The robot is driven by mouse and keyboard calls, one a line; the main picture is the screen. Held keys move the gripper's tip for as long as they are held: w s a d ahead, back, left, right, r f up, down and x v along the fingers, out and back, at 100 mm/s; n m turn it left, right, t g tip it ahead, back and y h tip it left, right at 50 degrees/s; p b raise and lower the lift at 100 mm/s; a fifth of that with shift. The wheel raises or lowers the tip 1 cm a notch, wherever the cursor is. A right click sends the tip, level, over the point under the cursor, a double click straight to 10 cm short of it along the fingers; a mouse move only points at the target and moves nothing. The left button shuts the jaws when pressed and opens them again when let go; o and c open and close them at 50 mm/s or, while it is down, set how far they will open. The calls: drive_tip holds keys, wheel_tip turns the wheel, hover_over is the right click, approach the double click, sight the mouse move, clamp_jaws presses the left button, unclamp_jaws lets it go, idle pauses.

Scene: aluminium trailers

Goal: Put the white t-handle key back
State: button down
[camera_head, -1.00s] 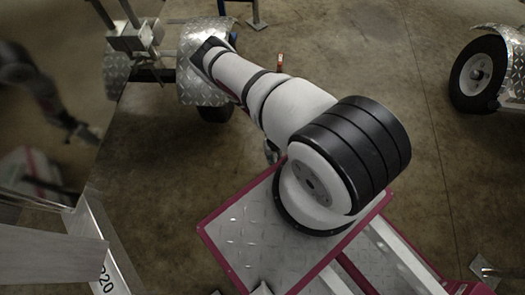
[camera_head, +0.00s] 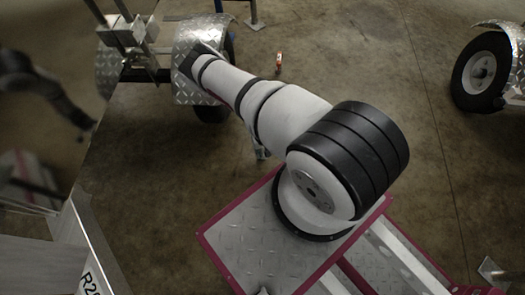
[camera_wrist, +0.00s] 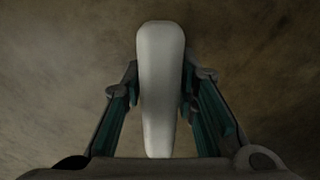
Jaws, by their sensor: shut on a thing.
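The white t-handle key (camera_wrist: 160,75) shows in the wrist view as a long white rounded bar, upright in the picture. My gripper (camera_wrist: 160,92) is shut on it, with one finger on each side. Only the handle part shows clearly; any shaft is hidden. Behind it is only blurred brown floor, and no holder for the key can be made out. In the head view my arm reaches to the upper left. A small grey part shows below the arm, but I cannot tell whether it is the gripper. The key is not visible there.
A diamond-plate trailer fender (camera_head: 203,60) with a wheel stands beyond my arm's far end. Another trailer wheel (camera_head: 481,73) is at the right. A small orange item (camera_head: 279,60) is on the floor. A metal panel (camera_head: 100,255) stands at lower left. Open floor lies between.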

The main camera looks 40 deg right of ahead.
drive_tip(key=shift+f, duration=0.1)
drive_tip(key=c, duration=1.3)
unclamp_jaws()
